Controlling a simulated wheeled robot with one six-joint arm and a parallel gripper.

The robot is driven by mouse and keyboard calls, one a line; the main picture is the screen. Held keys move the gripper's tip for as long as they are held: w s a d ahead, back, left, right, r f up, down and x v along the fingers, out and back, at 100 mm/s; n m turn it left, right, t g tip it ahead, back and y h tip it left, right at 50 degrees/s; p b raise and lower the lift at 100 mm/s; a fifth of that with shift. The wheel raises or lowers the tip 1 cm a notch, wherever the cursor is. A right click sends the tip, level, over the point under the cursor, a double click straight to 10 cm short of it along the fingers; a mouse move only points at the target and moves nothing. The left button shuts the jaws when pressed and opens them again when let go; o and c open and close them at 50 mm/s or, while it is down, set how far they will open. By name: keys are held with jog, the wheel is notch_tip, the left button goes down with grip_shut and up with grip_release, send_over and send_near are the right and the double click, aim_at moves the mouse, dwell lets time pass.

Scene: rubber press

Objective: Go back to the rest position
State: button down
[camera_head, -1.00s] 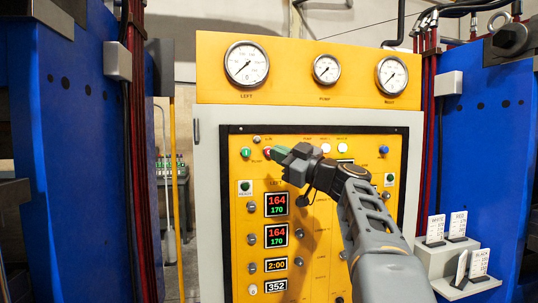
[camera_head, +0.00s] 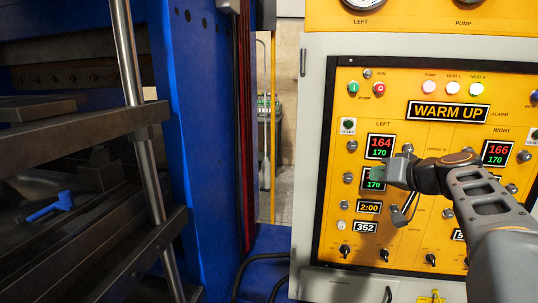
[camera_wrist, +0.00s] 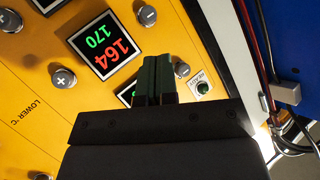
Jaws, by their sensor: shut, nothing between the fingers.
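My gripper (camera_head: 381,173) is in front of the yellow control panel (camera_head: 338,203) in the head view, over part of the lower left temperature display (camera_head: 372,185). My arm reaches in from the lower right. In the wrist view, the two dark green fingers (camera_wrist: 155,78) are together with nothing between them. They point towards the panel; whether they touch it cannot be told. A display reading 164 over 170 (camera_wrist: 103,44) is just left of the fingers in the wrist view.
The panel has a WARM UP sign (camera_head: 448,111), a green button (camera_head: 353,88), a red button (camera_head: 379,88) and several knobs. A blue press column (camera_head: 205,140) stands left of the cabinet. Dark press plates (camera_head: 80,125) and a blue-handled tool (camera_head: 50,207) are further left.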

jog(key=s+a+f+g+h, duration=0.3)
jog(key=s+a+f+g, duration=0.1)
jog(key=s+f, duration=0.6)
jog(key=s+a+f+g+h, duration=0.2)
jog(key=s+a+f+g, duration=0.2)
jog(key=s+a+f, duration=0.3)
jog(key=s+f, duration=0.3)
jog(key=f, duration=0.3)
jog(key=shift+s+f+g+h+p, duration=0.25)
jog(key=shift+s+g+h+p, duration=0.15)
